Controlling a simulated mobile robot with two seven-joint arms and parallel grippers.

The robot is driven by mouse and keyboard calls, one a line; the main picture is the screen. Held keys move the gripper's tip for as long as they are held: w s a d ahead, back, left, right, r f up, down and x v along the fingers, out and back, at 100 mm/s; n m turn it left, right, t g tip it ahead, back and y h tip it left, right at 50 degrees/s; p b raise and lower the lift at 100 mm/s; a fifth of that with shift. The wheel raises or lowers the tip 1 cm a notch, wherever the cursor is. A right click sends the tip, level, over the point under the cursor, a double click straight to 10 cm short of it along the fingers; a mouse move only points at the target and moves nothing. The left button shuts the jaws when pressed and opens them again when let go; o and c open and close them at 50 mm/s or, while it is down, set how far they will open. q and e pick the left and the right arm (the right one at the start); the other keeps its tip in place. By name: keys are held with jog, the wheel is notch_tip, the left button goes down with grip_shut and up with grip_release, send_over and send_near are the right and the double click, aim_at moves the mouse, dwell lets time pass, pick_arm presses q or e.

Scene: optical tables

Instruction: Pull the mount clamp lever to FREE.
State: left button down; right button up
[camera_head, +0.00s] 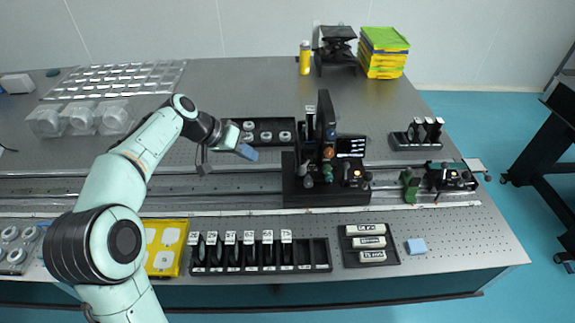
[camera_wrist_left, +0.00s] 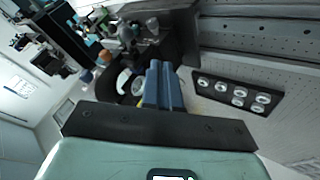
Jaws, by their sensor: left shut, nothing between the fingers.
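My left gripper (camera_head: 246,152) reaches in from the left, its blue fingers shut and empty, a short way left of the black optical mount (camera_head: 325,130). The mount stands upright on a dark base (camera_head: 330,197) on the rail and carries several knobs, one orange-brown and one green. In the left wrist view, the shut blue fingers (camera_wrist_left: 162,88) lie side by side, with the mount's knobs and dark parts (camera_wrist_left: 128,38) beyond them to the upper left. I cannot make out the clamp lever or its FREE marking. My right gripper is not in view.
A black tray of round optics (camera_head: 265,132) lies behind the gripper; it also shows in the left wrist view (camera_wrist_left: 238,96). A slotted rack (camera_head: 262,268) and a labelled tray (camera_head: 371,259) lie in front of the rail (camera_head: 230,184). A small green post (camera_head: 410,186) stands right of the mount.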

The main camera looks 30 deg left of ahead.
aim_at(304, 167)
pick_arm(q)
jog(key=w+d+f+p, duration=0.1)
jog(key=w+d+f, duration=0.5)
jog(key=d+f, duration=0.1)
jog(key=shift+w+d, duration=0.2)
jog(key=shift+d, duration=0.15)
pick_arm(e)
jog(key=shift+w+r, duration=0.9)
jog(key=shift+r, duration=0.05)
pick_arm(q)
jog(key=shift+s+d+n, duration=0.15)
jog(key=shift+d+n, duration=0.1)
jog(key=shift+n, duration=0.05)
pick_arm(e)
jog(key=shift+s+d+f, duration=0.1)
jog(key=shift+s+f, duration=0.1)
